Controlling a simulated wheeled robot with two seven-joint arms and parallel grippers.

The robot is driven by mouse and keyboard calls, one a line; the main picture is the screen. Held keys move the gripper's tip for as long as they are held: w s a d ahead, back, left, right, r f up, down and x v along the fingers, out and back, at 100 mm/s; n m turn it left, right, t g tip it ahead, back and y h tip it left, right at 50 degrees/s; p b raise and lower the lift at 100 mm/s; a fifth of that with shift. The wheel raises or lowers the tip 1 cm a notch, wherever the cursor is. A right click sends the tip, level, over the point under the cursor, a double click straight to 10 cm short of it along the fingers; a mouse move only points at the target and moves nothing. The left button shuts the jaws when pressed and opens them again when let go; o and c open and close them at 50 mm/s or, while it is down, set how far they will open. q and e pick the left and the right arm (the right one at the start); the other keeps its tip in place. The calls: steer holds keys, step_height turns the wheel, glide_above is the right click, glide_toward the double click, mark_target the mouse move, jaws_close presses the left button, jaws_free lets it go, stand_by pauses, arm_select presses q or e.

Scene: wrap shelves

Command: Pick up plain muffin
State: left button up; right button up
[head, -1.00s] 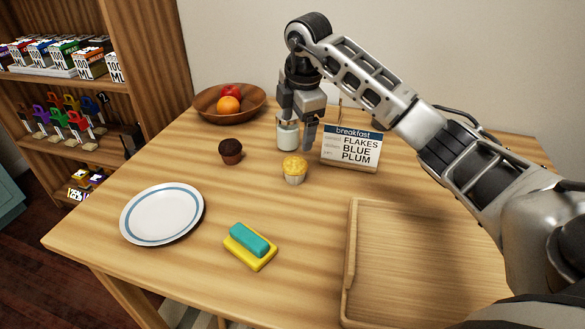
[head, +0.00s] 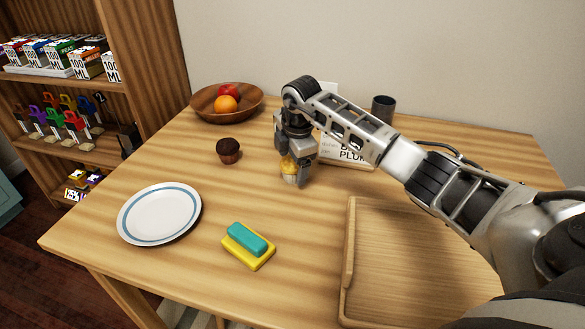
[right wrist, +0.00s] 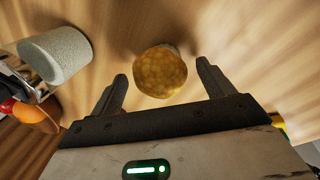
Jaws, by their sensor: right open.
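The plain muffin (head: 289,171) has a yellow top and a pale wrapper and stands upright on the table. My right gripper (head: 292,178) is lowered over it in the head view and partly hides it. In the right wrist view the muffin's golden top (right wrist: 160,72) lies between and slightly beyond the tips of the open right gripper (right wrist: 162,82). No contact shows between the fingers and the muffin. A dark chocolate muffin (head: 228,151) stands to its left. My left gripper is not in view.
The breakfast sign (head: 349,156) stands close behind my right gripper, partly hidden. A dark cup (head: 383,108) is behind my arm. A wooden fruit bowl (head: 203,104), a plate (head: 160,214), a teal and yellow sponge-like block (head: 248,246) and a wooden tray (head: 349,262) surround free table.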

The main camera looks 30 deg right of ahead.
steer(key=c, duration=1.1)
steer(key=shift+r, duration=0.15)
